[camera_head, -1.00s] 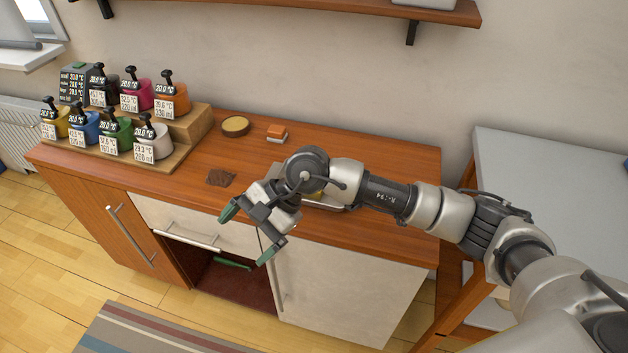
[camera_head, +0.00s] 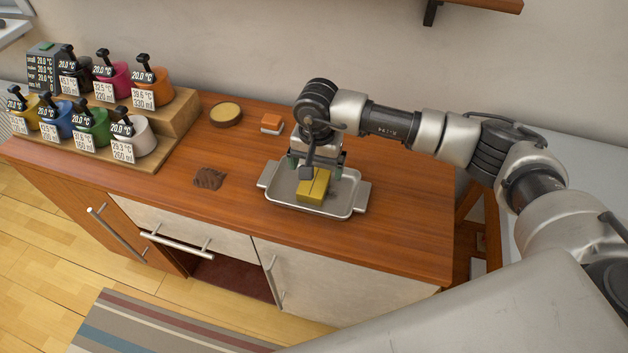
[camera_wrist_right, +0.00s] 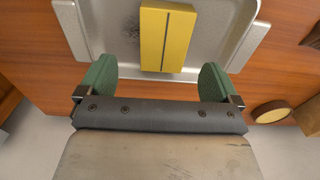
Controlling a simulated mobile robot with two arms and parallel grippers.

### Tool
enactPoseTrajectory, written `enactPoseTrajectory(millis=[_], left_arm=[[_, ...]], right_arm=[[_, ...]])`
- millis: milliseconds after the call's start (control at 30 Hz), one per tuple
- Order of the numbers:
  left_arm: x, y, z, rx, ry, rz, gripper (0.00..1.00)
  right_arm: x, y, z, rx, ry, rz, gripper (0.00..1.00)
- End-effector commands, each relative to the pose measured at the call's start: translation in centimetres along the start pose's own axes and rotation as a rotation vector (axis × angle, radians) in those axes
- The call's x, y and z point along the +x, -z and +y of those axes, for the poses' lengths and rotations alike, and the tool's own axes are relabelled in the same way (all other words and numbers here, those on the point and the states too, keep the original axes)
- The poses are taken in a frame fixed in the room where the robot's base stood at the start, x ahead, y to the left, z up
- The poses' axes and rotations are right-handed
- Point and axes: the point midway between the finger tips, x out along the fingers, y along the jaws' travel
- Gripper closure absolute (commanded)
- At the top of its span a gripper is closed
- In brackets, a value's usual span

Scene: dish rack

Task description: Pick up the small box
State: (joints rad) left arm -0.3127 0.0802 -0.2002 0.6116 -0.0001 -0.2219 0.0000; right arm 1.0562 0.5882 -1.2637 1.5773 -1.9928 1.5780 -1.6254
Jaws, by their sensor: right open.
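The small box (camera_head: 314,188) is yellow with a dark line along its top. It lies in a grey metal tray (camera_head: 350,204) on the wooden counter. It also shows in the right wrist view (camera_wrist_right: 166,38), at the top, ahead of the fingers. My right gripper (camera_head: 315,168) is over the back part of the tray, pointing down. In the right wrist view my right gripper (camera_wrist_right: 158,82) has its green fingers wide apart and nothing between them. The box lies just beyond the fingertips, apart from them. My left gripper does not show.
An orange and white block (camera_head: 271,124) and a round tan-topped dish (camera_head: 226,114) stand behind the tray. A brown smear (camera_head: 209,178) lies left of it. Several colored pots stand on a stepped wooden stand (camera_head: 176,128). The counter is clear right of the tray.

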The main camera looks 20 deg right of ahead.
Motion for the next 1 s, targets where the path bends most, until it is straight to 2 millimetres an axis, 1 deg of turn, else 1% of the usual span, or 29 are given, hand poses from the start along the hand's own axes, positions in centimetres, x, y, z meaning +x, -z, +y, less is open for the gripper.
enactPoseTrajectory(millis=[67, 167, 267, 333, 400, 500, 600, 767, 867, 1000], left_arm=[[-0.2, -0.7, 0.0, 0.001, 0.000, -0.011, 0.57], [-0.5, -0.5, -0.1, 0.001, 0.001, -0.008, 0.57], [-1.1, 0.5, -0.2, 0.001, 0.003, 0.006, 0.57], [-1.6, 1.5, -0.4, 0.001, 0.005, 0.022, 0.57], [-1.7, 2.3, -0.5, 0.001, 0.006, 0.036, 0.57], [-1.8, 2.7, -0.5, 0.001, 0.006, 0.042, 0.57], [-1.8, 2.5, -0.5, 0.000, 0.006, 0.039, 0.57], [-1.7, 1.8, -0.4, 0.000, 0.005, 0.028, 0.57], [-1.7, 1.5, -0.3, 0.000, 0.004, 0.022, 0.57], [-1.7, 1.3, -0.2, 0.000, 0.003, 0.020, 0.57]], right_arm=[[0.6, 0.0, 0.0, 0.000, 0.001, -0.001, 0.06], [1.2, -0.2, -0.1, -0.001, 0.000, -0.001, 0.06], [2.5, -0.5, -0.2, -0.001, -0.002, -0.003, 0.06], [3.6, -0.7, -0.4, -0.001, -0.001, -0.004, 0.06], [4.8, -0.7, -0.4, 0.001, -0.002, -0.003, 0.06], [5.7, -0.6, -0.4, 0.000, 0.000, -0.001, 0.06], [6.0, -0.6, -0.4, -0.001, 0.001, 0.000, 0.06], [6.0, -0.6, -0.4, -0.001, 0.002, 0.000, 0.06], [6.0, -0.6, -0.4, -0.001, 0.002, 0.000, 0.20], [6.0, -0.6, -0.4, -0.001, 0.002, 0.000, 0.42]])
